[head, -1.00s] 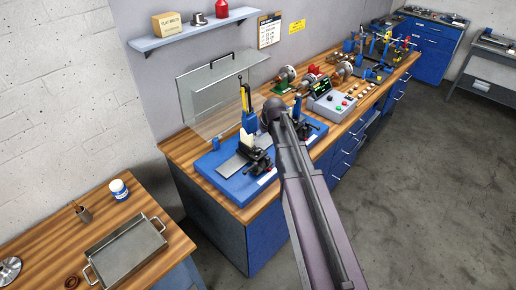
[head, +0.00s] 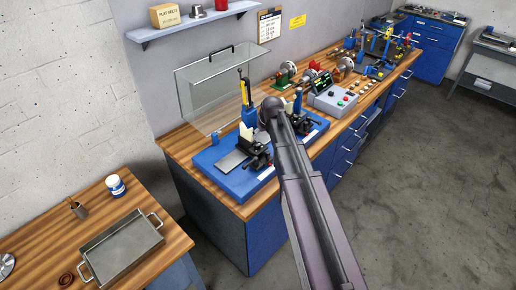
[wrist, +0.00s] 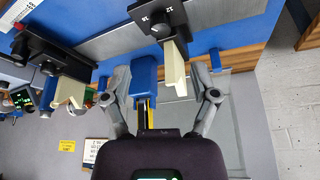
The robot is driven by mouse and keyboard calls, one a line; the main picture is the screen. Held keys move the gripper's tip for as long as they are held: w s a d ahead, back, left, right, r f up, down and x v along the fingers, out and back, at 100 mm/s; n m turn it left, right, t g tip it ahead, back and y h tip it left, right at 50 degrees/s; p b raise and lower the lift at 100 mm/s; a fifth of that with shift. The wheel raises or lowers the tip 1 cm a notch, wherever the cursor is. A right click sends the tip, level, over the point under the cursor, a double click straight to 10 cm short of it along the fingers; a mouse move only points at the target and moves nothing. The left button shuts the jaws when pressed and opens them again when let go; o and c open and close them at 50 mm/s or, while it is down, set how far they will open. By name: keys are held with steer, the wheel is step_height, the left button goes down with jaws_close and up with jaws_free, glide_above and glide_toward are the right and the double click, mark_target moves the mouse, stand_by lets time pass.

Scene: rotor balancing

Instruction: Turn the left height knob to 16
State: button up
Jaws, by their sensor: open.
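In the wrist view, a black stand carries a dark height knob (wrist: 154,24) with white dial numbers beside it, seen upside down; I cannot read the setting surely. A cream support (wrist: 175,70) rises from this stand. My gripper (wrist: 158,78) is open and empty, its fingers spread below the knob and apart from it. A second stand with a cream support (wrist: 70,92) and its own knob (wrist: 50,67) is at the left. In the head view, the blue balancing base (head: 232,184) shows the near black stand (head: 257,155); my arm hides the gripper and part of the base.
A blue post with a yellow part (wrist: 145,72) stands between my fingers in the wrist view. A clear guard (head: 205,105) is behind the base. A control box (head: 332,100) stands to the right. A metal tray (head: 122,248) is on the nearer bench.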

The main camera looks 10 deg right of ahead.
mark_target(258, 144)
steer(key=shift+b+x, duration=4.05)
steer(key=shift+x, duration=0.7)
jaws_close()
